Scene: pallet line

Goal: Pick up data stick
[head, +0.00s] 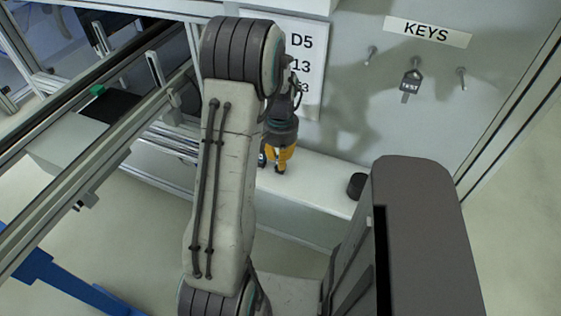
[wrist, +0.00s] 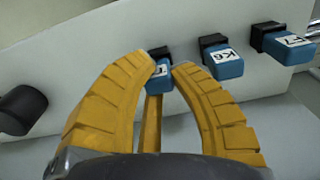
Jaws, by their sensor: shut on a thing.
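Several blue data sticks with white labels sit in black sockets along a pale panel in the wrist view. My gripper (wrist: 163,66), with yellow fingers, is shut on the leftmost data stick (wrist: 160,80). Its label is partly hidden by the fingers. That stick is still at its black socket; whether it is fully seated I cannot tell. To the right are a stick marked K6 (wrist: 226,60) and another stick (wrist: 290,43), neither touched. In the head view my gripper (head: 280,160) reaches down to the white ledge, and my arm hides most of the sticks.
A black knob (wrist: 18,108) stands left of the sticks; it also shows on the white ledge (head: 318,188) in the head view. Above, the wall has a KEYS sign (head: 428,31), hooks and a TEST key tag (head: 410,84). A metal rail (head: 95,165) runs at left.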

